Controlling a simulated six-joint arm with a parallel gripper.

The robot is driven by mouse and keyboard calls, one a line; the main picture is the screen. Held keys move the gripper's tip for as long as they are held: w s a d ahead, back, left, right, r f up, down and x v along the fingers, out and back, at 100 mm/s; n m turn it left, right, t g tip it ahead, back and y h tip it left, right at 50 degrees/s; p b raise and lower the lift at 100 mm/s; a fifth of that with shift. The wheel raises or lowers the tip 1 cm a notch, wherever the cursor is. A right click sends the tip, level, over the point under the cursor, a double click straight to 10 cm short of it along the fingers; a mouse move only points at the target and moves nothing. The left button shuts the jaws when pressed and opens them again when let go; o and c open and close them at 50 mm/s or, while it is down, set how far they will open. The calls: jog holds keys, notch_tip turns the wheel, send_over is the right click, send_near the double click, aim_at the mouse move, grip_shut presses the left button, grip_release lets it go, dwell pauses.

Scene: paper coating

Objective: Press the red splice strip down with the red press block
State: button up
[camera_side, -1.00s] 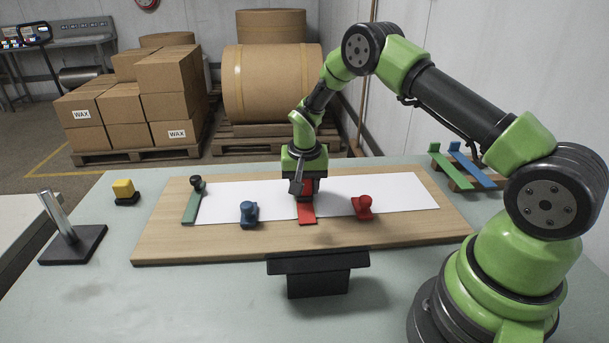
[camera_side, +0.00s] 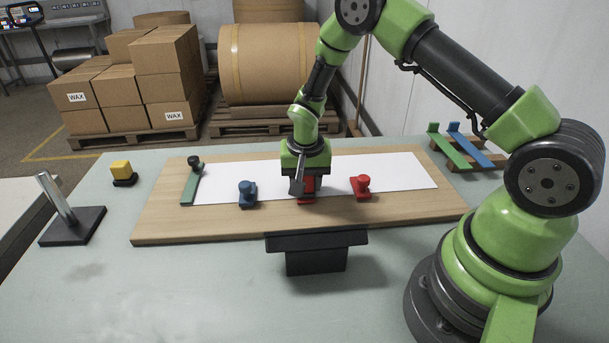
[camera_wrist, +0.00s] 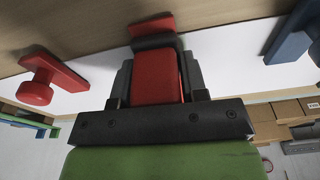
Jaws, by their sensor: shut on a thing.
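My gripper (camera_side: 306,190) is shut on the red press block (camera_wrist: 155,78), a red block with a dark pad at its base. It shows between the fingers in the side view too. The red splice strip (camera_wrist: 152,25) shows as a short end past the dark pad in the wrist view. In the side view, its near end (camera_side: 305,201) shows just below the block, at the front edge of the white paper. The rest is hidden by block and gripper. The block is on or just above the strip; I cannot tell if they touch.
White paper (camera_side: 400,172) lies on a wooden board (camera_side: 400,212). A red knobbed piece (camera_side: 361,187) is right of my gripper, a blue one (camera_side: 247,194) left. A green strip (camera_side: 191,184) lies farther left. A yellow block (camera_side: 122,170) stands off the board.

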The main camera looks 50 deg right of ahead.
jog(key=shift+w+d, duration=4)
jog(key=shift+d, duration=0.05)
jog(key=shift+s+a, duration=2.1)
notch_tip(320, 180, up, 8)
jog(key=shift+d+r, duration=0.1)
